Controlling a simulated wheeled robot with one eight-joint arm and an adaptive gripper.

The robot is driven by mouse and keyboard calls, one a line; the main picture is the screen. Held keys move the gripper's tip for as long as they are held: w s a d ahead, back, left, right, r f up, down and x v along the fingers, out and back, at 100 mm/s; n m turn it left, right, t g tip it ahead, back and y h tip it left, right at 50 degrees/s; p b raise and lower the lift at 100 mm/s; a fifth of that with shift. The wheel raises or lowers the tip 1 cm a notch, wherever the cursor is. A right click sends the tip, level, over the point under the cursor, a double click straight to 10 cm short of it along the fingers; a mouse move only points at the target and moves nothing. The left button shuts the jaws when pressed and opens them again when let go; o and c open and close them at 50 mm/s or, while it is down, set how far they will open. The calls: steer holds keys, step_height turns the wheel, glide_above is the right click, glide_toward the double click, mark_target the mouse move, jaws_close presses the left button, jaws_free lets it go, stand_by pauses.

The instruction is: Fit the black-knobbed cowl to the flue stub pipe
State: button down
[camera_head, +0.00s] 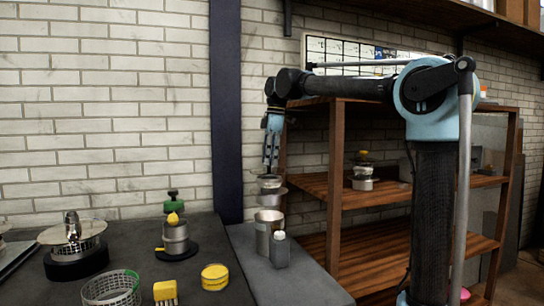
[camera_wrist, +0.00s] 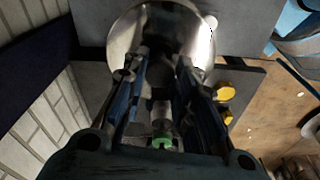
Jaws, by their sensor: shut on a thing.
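My gripper (camera_head: 271,162) points down and is shut on a metal cowl (camera_head: 270,187), with its wide rim below the fingers. The knob is hidden between the fingers, so I cannot tell its colour. The cowl hangs above an upright metal stub pipe (camera_head: 266,226), roughly in line with it; a small gap seems to show between them. In the wrist view, the fingers (camera_wrist: 158,75) reach toward a shiny round metal surface (camera_wrist: 200,42), apparently the cowl, which hides what is below.
A grey bottle (camera_head: 280,250) stands against the pipe's front right. A wooden shelf (camera_head: 335,190) stands right.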

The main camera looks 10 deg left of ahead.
mark_target(270, 167)
steer(key=shift+f, duration=2.05)
steer(key=shift+s+f, duration=0.1)
steer(key=shift+f, duration=2.35)
stand_by(0.4)
steer(key=c, duration=1.2)
jaws_free()
steer(key=r, duration=0.4)
steer(key=d+r, duration=0.1)
steer(key=r, duration=0.6)
steer(key=shift+w+d+r, duration=0.2)
steer(key=shift+w+r, duration=0.15)
steer(key=shift+r, duration=0.05)
